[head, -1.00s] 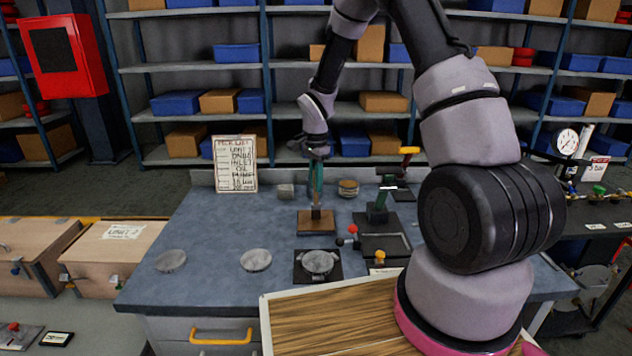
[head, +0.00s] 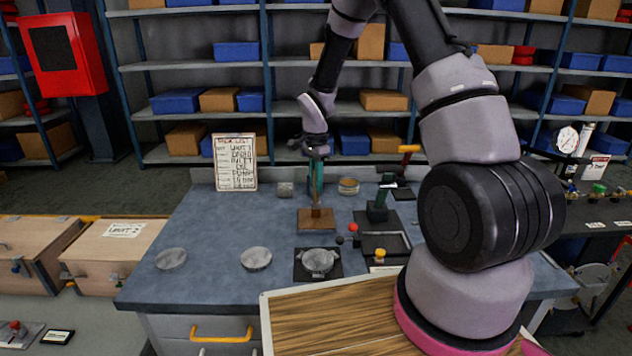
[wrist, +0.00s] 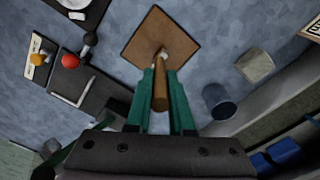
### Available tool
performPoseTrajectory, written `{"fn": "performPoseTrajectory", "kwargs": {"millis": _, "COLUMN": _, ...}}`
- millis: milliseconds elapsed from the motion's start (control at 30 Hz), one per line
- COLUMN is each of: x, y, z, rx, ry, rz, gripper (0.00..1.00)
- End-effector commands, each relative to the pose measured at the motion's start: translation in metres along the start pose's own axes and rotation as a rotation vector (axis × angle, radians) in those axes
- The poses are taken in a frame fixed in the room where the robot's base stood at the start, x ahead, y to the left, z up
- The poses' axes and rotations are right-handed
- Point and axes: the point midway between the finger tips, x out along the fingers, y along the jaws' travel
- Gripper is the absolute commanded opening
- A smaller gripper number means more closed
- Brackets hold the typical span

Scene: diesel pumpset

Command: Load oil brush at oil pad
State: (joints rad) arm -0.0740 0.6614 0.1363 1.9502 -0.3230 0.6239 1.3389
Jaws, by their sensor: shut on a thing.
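My gripper (head: 316,172) points down over the back middle of the bench. Its green fingers also show in the wrist view (wrist: 160,100), shut on the brown handle of the oil brush (wrist: 160,85). The brush (head: 316,212) hangs roughly upright with its pale tip down. The tip is over the middle of a flat brown square, which looks like the oil pad (head: 317,227); the square also shows in the wrist view (wrist: 150,28). The tip seems to be at or very near its surface, but I cannot tell whether they touch.
A green-topped stand (head: 377,208) and a dark tray (head: 385,245) are to the right. A metal part on a black mat (head: 318,263) lies in front. The bench's left side has free room.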

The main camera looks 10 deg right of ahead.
Motion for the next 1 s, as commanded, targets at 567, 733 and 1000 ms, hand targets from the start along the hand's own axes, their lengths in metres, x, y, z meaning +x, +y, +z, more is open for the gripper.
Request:
{"fn": "performPoseTrajectory", "kwargs": {"millis": 567, "x": -0.025, "y": 0.000, "z": 0.000, "rx": 0.001, "ry": 0.000, "rz": 0.000, "gripper": 0.00}}
{"fn": "performPoseTrajectory", "kwargs": {"millis": 733, "x": -0.039, "y": 0.000, "z": 0.000, "rx": 0.000, "ry": 0.000, "rz": 0.000, "gripper": 0.00}}
{"fn": "performPoseTrajectory", "kwargs": {"millis": 1000, "x": -0.060, "y": 0.000, "z": 0.000, "rx": 0.000, "ry": 0.000, "rz": 0.000, "gripper": 0.00}}
